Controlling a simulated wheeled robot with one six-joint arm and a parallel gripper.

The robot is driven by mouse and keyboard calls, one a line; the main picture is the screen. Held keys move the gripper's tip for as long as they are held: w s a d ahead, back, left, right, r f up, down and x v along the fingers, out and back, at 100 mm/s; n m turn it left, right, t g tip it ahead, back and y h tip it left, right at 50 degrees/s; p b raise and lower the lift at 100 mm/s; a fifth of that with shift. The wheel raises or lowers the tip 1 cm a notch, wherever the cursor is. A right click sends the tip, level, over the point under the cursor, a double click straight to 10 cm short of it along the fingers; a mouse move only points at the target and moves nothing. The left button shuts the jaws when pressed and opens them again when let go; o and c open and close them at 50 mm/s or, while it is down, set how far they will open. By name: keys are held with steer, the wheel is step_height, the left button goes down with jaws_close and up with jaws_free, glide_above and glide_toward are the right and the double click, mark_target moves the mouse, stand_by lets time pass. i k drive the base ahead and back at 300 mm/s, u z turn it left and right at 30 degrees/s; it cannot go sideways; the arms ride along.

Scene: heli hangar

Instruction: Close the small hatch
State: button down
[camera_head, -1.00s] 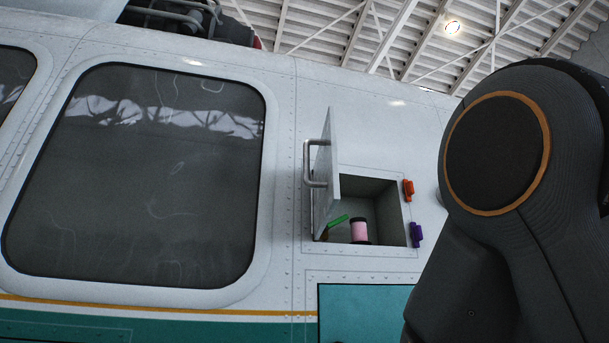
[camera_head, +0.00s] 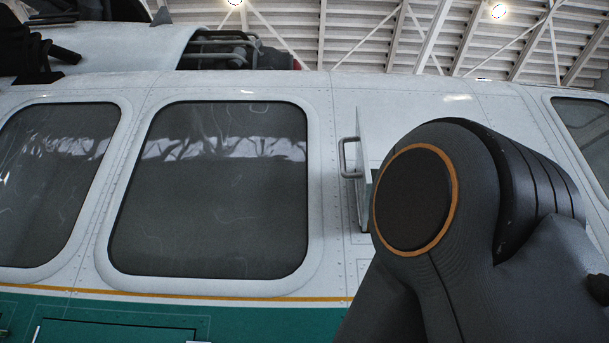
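The small hatch door (camera_head: 362,165) stands open on the helicopter's white side, swung outward and seen nearly edge-on. Its grey bar handle (camera_head: 344,158) sticks out to the left. My own dark arm covers the compartment behind the door, so its inside and its contents are hidden now. My gripper is not in view.
A large dark window (camera_head: 210,190) is left of the hatch, with another window (camera_head: 55,180) farther left. The white fuselage skin (camera_head: 410,100) above the hatch is clear. A green panel with a dark outline (camera_head: 110,332) is at the lower left.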

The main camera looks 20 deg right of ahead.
mark_target(352, 175)
steer(key=u, duration=0.15)
steer(key=k, duration=1)
steer(key=z, duration=0.85)
